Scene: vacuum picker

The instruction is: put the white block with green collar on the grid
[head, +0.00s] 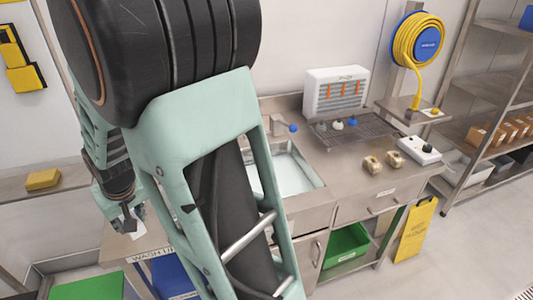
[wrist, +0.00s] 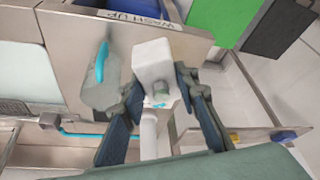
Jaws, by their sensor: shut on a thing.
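A white block (wrist: 152,58) is between the dark fingers of my gripper (wrist: 160,84) in the wrist view. A small greenish round part and a bit of light blue show at its near end; I cannot clearly make out a full collar. In the head view my gripper (head: 128,222) hangs at the lower left, over the wash-up counter, mostly beside my own arm; only a little white shows by its fingers. The dark wire grid (head: 372,129) lies on the counter right of the sink, well to the right of my gripper.
The sink (head: 297,172) lies between. Two tan pieces (head: 373,164) and a switch box (head: 419,150) sit right.

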